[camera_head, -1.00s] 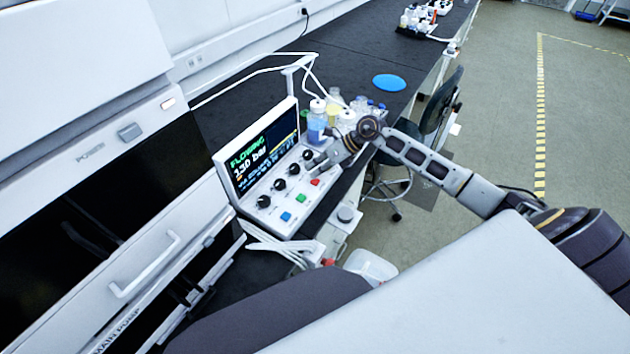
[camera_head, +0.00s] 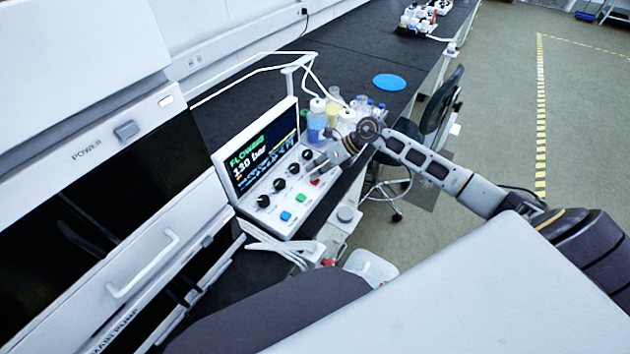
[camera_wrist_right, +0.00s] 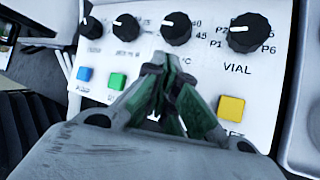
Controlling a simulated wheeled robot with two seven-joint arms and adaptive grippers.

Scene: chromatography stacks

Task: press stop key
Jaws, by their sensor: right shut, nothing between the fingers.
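The control unit (camera_head: 240,203) stands on the bench, with a tilted screen (camera_head: 262,153) reading "FLOWING" and "130 bar". Its sloped panel carries a row of dark knobs and coloured keys. The red key (camera_head: 315,182), apparently the stop key, shows only partly beside my right gripper (camera_head: 314,170). The gripper is shut and empty, its tips at or just above the red key; contact cannot be told. In the right wrist view the shut fingers (camera_wrist_right: 168,75) hide the red key, between the green key (camera_wrist_right: 117,81) and the yellow key (camera_wrist_right: 231,108). My left gripper is out of view.
The blue key (camera_head: 285,216) and green key (camera_head: 301,198) lie to the left on the panel. Knobs (camera_wrist_right: 177,28) stand close beyond the fingers. Bottles (camera_head: 317,122) stand behind the unit. A blue disc (camera_head: 389,82) lies farther back on the dark bench.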

